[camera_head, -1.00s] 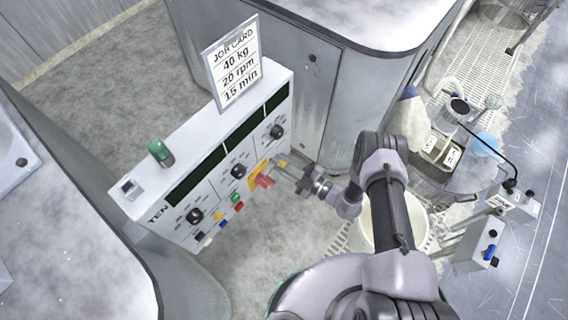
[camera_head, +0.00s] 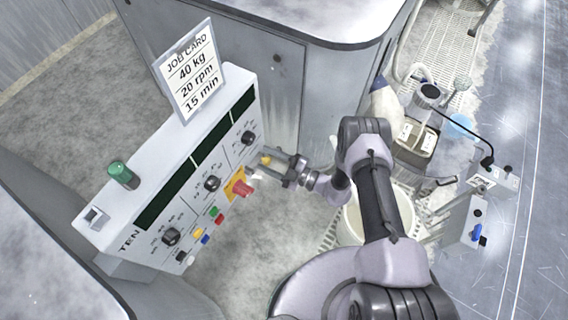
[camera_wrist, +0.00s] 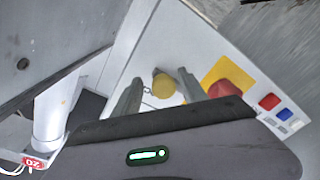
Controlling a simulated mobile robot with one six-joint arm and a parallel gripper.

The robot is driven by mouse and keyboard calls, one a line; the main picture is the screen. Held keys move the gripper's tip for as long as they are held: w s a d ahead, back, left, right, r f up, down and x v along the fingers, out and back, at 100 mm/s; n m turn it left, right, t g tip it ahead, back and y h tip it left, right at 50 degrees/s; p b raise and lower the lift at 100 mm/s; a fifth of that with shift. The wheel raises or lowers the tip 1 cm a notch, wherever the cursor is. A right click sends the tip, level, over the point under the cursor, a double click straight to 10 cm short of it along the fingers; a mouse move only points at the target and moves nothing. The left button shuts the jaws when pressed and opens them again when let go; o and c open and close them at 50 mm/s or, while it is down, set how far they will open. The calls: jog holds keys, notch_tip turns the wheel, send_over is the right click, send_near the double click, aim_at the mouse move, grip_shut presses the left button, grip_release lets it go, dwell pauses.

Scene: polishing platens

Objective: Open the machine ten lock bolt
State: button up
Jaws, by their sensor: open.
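The machine ten control panel (camera_head: 108,212) is a pale box marked TEN, to the left of my arm in the head view. A small yellow knob (camera_head: 266,159), which looks like the lock bolt, sits near the panel's right end. In the wrist view the round yellow knob (camera_wrist: 163,86) has a small ring or chain at its left. My gripper (camera_wrist: 159,76) is open, with one finger on each side of the knob in the picture. I cannot tell whether either finger touches it. In the head view my gripper (camera_head: 273,163) is at the panel's right edge.
A red mushroom button (camera_head: 243,189) on a yellow plate is close to my gripper; it also shows in the wrist view (camera_wrist: 228,88). Dials and small coloured buttons line the panel. A job card (camera_head: 190,72) stands on top. A white bucket (camera_head: 352,222) stands under my arm.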

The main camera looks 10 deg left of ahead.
jog(key=p+v, duration=0.3)
jog(key=v, duration=1.4)
jog(key=shift+d, duration=0.2)
notch_tip(320, 180, up, 28)
jog(key=n+g+h, duration=0.6)
jog(key=n+g, duration=0.2)
jog(key=n, duration=1.5)
jog(key=s+d+r+n+t+h, duration=0.3)
jog(key=s+r+n+t+h, duration=0.1)
jog(key=s+r+n, duration=0.3)
jog(key=s+d+r+n+t+h, duration=0.3)
jog(key=s+r+n, duration=0.4)
jog(key=r+n, duration=0.4)
jog(key=n+t+h, duration=0.1)
jog(key=n+h, duration=0.1)
jog(key=n, duration=0.1)
jog(key=shift+s+n, duration=0.3)
